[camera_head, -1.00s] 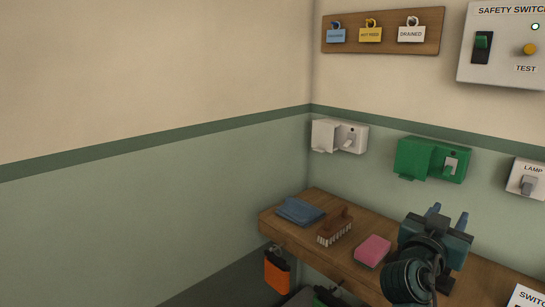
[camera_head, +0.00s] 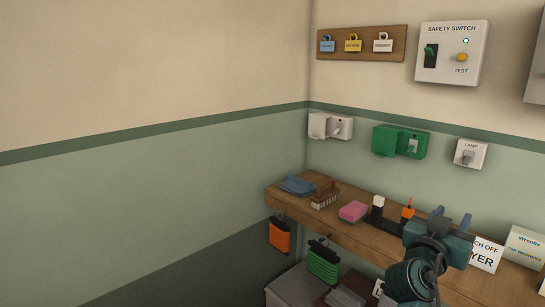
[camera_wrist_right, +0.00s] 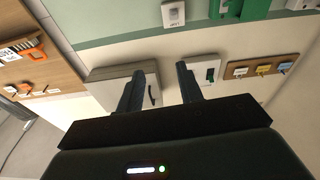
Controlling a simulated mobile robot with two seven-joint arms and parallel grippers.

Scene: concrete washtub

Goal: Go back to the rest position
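My right gripper (camera_head: 450,222) is in the lower right of the head view, in front of the wooden shelf. Its two fingers stand apart with nothing between them. In the right wrist view the open fingers (camera_wrist_right: 160,88) also show, with the wall fittings beyond them and no contact visible. My left gripper is in neither view.
The wooden shelf (camera_head: 345,226) carries a blue cloth (camera_head: 297,185), a brush (camera_head: 325,196) and a pink sponge (camera_head: 353,211). Orange (camera_head: 279,236) and green (camera_head: 323,263) hanging items are below. The safety switch (camera_head: 451,54) and green socket (camera_head: 399,141) are on the wall. The left is clear.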

